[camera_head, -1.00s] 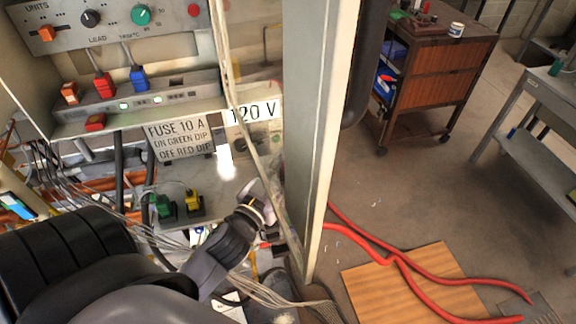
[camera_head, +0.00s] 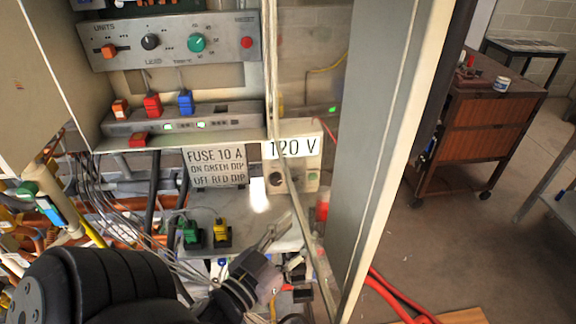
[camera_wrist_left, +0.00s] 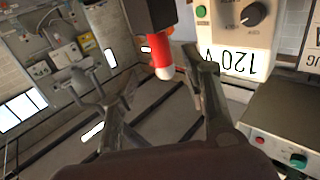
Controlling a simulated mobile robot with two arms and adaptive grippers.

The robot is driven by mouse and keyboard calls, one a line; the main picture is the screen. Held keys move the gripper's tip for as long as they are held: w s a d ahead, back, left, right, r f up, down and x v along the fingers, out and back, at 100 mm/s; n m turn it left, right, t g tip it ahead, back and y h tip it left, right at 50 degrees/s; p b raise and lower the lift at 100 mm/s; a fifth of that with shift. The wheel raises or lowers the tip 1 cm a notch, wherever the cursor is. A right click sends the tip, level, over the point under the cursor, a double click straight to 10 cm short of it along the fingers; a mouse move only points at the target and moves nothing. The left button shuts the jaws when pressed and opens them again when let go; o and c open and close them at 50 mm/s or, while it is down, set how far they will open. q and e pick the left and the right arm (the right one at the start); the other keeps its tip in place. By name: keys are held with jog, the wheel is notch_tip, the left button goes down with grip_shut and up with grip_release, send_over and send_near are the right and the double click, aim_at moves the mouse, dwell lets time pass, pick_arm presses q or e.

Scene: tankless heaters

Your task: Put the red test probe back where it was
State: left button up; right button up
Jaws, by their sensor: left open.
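A red cylinder with a pale end (camera_head: 322,207) stands beside the grey post, right of the 120 V box. A red piece with a white end and a black body (camera_wrist_left: 160,62) shows in the left wrist view. It may be the same thing, and I cannot tell for sure that it is the test probe. My left gripper (camera_head: 284,247) is open, below the 120 V box and left of the post. In the wrist view its spread fingers (camera_wrist_left: 138,68) frame the red piece, with no clear contact. My right gripper is not in view.
The 120 V box (camera_head: 292,165) and the fuse sign (camera_head: 216,166) hang above my gripper. Green (camera_head: 190,234) and yellow (camera_head: 221,232) plugs stand on the ledge, with loose wires nearby. The grey post (camera_head: 385,150) closes off the right side. Red plugs (camera_head: 152,105) sit above.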

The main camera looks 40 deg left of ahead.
pick_arm(q)
jog(key=shift+s+d, duration=0.1)
jog(key=shift+s, duration=1.05)
